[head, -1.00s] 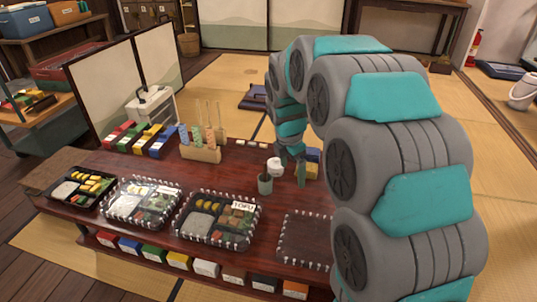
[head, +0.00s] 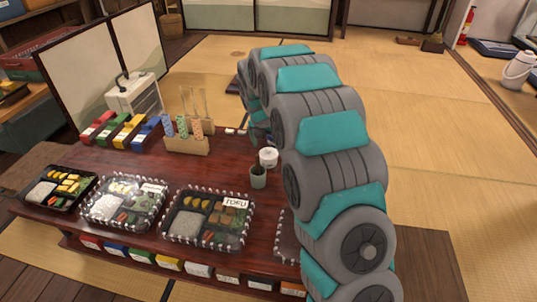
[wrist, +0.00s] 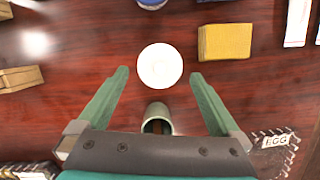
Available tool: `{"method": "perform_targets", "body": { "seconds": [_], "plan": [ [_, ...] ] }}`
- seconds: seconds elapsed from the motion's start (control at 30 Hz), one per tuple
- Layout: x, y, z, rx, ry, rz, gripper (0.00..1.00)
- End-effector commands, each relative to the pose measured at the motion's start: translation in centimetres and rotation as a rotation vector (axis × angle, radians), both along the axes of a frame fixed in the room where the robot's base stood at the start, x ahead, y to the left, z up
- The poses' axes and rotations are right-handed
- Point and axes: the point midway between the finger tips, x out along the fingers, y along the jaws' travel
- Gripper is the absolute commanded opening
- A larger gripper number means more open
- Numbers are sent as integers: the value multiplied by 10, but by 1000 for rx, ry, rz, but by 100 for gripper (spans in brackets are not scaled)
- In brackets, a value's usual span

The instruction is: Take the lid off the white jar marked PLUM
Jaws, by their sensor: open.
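The white jar (head: 268,158) stands on the dark red table, just behind a small grey-green cup (head: 258,177). Dark marks show on its side, too small to read. In the wrist view I see its round white lid (wrist: 160,66) from above, on the jar. My gripper (wrist: 160,75) is open and empty, pointing down, with a fingertip to each side of the lid in the picture. I cannot tell how high the tips are above it. The cup (wrist: 158,117) shows below the lid, between the fingers. In the head view my arm hides the gripper.
A yellow block (wrist: 224,41) lies right of the jar, and a blue-rimmed round thing (wrist: 152,4) is at the top edge. A wooden holder (head: 186,145) with sticks stands left of the jar. Bento boxes (head: 208,218) line the table front, one labelled TOFU.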

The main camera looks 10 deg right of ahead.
Motion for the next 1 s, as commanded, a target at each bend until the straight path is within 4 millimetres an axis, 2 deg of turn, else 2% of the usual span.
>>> {"method": "perform_targets", "body": {
  "seconds": [0.1,0.2,0.43,1.0],
  "plan": [
    [5,-4,-18,0,3,-1,100],
    [7,-5,-27,-1,3,-1,100],
    [7,-5,-27,-1,1,0,99],
    [7,-5,-28,-1,1,0,35]
  ]
}}
